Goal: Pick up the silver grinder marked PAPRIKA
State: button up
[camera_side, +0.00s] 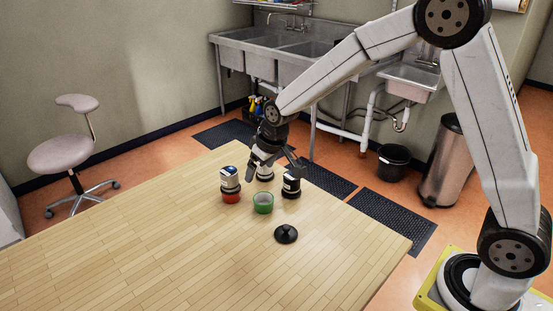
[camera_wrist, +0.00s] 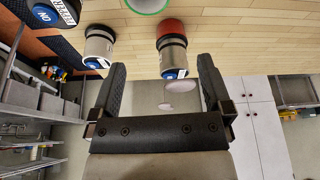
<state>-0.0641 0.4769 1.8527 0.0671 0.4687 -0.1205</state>
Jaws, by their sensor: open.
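Three grinders with blue caps stand on the wooden table (camera_side: 150,235). One has a red base and silver body (camera_side: 230,184) and also shows in the wrist view (camera_wrist: 172,50), upper middle, ahead of the fingers. A silver grinder (camera_wrist: 98,46) is left of it there; in the side view it is partly hidden behind my gripper (camera_side: 272,170). A dark grinder (camera_side: 291,186) carries a label reading PEPPER in the wrist view (camera_wrist: 57,12). I cannot read PAPRIKA on any. My gripper (camera_wrist: 162,64) is open and empty, close to the grinders.
A green round container (camera_side: 263,203) stands in front of the grinders; its rim shows in the wrist view (camera_wrist: 147,8). A black round lid-like object (camera_side: 286,235) lies nearer the front. The left of the table is clear. A stool (camera_side: 65,153) and sinks (camera_side: 270,45) stand beyond.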

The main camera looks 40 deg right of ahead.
aim_at(231, 172)
jog(key=shift+n, duration=0.4)
jog(key=w, duration=0.2)
jog(key=w+a, duration=0.1)
jog(key=w, duration=0.2)
jog(key=w+a, duration=0.1)
jog(key=w, duration=0.1)
jog(key=shift+w+a+f, duration=0.15)
jog(key=shift+w+f, duration=0.05)
jog(key=shift+f, duration=0.2)
jog(key=shift+x, duration=1.35)
jog(key=shift+a, duration=0.1)
jog(key=shift+x, duration=2.55)
jog(key=shift+w, duration=0.1)
grip_shut()
jog(key=shift+r, duration=0.15)
